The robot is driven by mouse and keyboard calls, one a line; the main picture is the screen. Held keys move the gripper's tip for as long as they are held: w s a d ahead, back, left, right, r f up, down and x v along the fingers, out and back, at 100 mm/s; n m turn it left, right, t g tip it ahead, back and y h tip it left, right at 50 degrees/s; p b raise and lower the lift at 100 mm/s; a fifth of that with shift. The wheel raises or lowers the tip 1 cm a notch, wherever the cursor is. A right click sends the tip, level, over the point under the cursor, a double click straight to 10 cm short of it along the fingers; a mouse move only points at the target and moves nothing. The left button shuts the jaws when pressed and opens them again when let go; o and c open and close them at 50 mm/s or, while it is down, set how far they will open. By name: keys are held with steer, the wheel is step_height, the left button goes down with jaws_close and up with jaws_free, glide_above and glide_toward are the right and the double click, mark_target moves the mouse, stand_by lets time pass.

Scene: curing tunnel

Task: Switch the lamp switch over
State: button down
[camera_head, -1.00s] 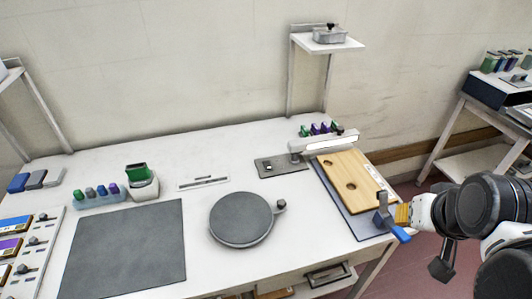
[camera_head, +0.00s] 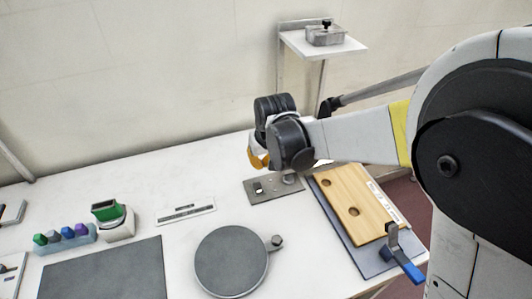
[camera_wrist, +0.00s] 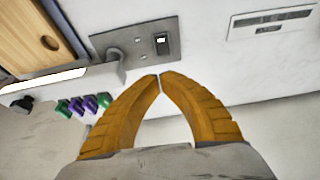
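The lamp switch (camera_head: 258,188) is a small black-and-white switch on a grey metal plate (camera_head: 268,198) at the back of the white table. It shows close up in the wrist view (camera_wrist: 161,44), near the plate's right end there. The lamp's post (camera_wrist: 115,54) stands on the same plate, and its white bar (camera_wrist: 62,82) reaches left in the wrist view. My gripper (camera_head: 257,163) is above the back of the table, just beyond the plate. In the wrist view its orange fingers (camera_wrist: 160,76) meet at the tips, empty, just below the switch in the picture. Contact is not visible.
A wooden board (camera_head: 352,200) with holes and a blue-handled clamp (camera_head: 405,262) lie right of the plate. A round grey disc (camera_head: 231,262) is in front. A white shelf (camera_head: 345,48) stands behind.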

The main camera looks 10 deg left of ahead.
mark_target(259, 182)
steer(key=b+x, duration=0.2)
steer(key=x, duration=0.4)
steer(key=b+x, duration=0.2)
steer(key=x, duration=0.3)
steer(key=shift+s+d+f, duration=0.1)
steer(key=shift+f, duration=0.4)
steer(key=shift+w+f+g+h, duration=0.25)
steer(key=shift+f+g+h, duration=0.15)
steer(key=shift+f+g, duration=0.25)
steer(key=shift+s+r, duration=0.1)
steer(key=shift+s, duration=0.05)
